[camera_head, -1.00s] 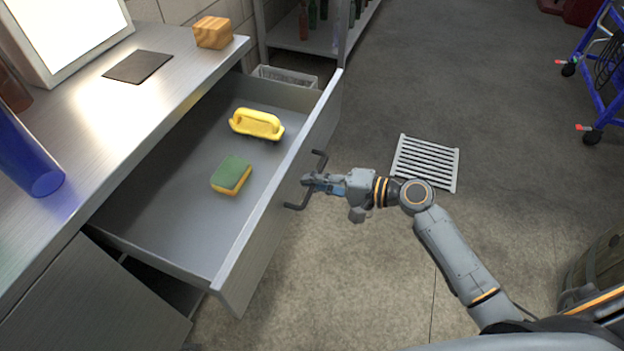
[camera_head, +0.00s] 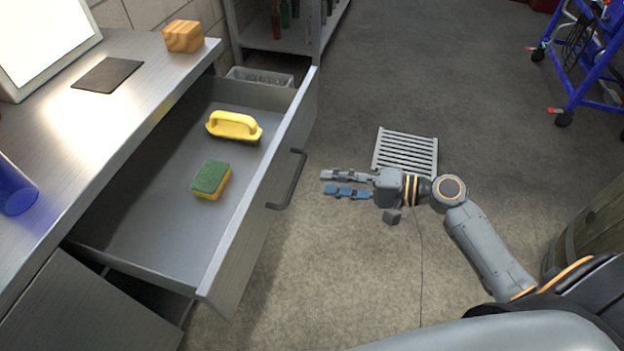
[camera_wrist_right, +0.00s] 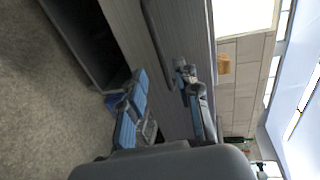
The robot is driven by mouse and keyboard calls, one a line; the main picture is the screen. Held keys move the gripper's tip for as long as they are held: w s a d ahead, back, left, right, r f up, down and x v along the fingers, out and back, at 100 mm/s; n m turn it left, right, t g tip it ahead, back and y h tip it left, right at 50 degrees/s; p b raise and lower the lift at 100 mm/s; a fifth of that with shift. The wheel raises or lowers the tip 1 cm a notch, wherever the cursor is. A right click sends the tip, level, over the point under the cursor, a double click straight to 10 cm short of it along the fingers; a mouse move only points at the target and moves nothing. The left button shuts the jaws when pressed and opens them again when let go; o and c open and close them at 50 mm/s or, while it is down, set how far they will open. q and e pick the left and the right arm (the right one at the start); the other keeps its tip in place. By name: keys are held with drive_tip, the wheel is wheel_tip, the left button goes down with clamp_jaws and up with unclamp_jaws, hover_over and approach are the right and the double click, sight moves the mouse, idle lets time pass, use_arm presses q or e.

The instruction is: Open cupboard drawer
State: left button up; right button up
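The cupboard drawer (camera_head: 232,262) is pulled well out of the metal counter. Inside it lie a yellow-handled brush (camera_head: 234,126) and a green and yellow sponge (camera_head: 211,179). The dark bar handle (camera_head: 289,180) on its front is free. My right gripper (camera_head: 325,183) is open and empty, a short way to the right of the handle and apart from it. In the right wrist view, the two fingers of the right gripper (camera_wrist_right: 160,92) are spread in front of the drawer front, with the dark handle (camera_wrist_right: 157,40) beyond. My left gripper is not in view.
On the counter (camera_head: 150,85) are a wooden block (camera_head: 183,36), a dark mat (camera_head: 107,74) and a blue cylinder (camera_head: 14,190). A floor grate (camera_head: 405,152), a barrel (camera_head: 592,225) and a blue trolley (camera_head: 585,60) lie to the right. The floor between is mostly clear.

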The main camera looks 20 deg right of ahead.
drive_tip(key=v, duration=0.2)
drive_tip(key=shift+s+d+r, duration=0.1)
drive_tip(key=shift+s+d, duration=0.05)
drive_tip(key=shift+d, duration=0.05)
idle(0.3)
